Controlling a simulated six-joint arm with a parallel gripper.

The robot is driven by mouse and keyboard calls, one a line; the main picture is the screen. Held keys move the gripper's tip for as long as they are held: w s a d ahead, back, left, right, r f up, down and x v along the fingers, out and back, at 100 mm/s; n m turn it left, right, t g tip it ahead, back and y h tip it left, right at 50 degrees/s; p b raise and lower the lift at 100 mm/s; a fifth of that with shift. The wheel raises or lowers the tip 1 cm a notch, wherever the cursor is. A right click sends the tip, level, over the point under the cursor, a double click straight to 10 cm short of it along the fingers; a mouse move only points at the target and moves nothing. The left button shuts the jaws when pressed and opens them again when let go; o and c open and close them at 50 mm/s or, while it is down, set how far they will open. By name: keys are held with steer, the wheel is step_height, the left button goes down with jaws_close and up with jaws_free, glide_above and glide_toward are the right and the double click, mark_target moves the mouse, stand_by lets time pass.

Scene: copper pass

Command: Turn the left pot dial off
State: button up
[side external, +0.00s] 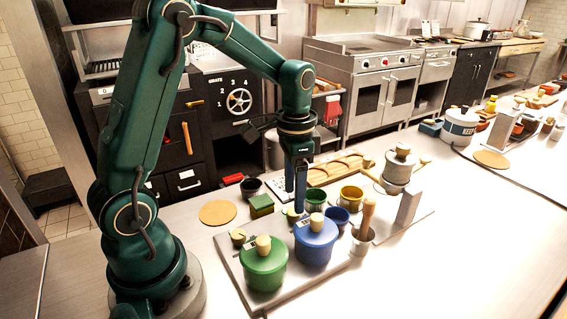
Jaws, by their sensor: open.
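A green lidded pot (264,267) and a blue lidded pot (316,243) stand side by side on a grey plate (228,252). A small dial (238,235) with a tan top sits at the plate's back edge, behind the green pot, the left one in the picture. A second tan-topped dial (292,214) shows partly behind the blue pot. My gripper (298,207) points straight down behind the blue pot, beside this second dial. It is open, with no object seen between its fingers. Whether the fingers touch this dial, and how either dial is turned, I cannot tell.
Blue (338,217) and yellow (351,197) cups and a mortar with pestle (362,237) crowd the right of the pots. The counter's front right is clear.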

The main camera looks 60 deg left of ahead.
mark_target(294, 215)
steer(key=shift+f, duration=2)
jaws_close()
steer(key=n, duration=0.5)
steer(key=shift+n, duration=0.4)
steer(key=n, duration=0.5)
steer(key=shift+n, duration=0.4)
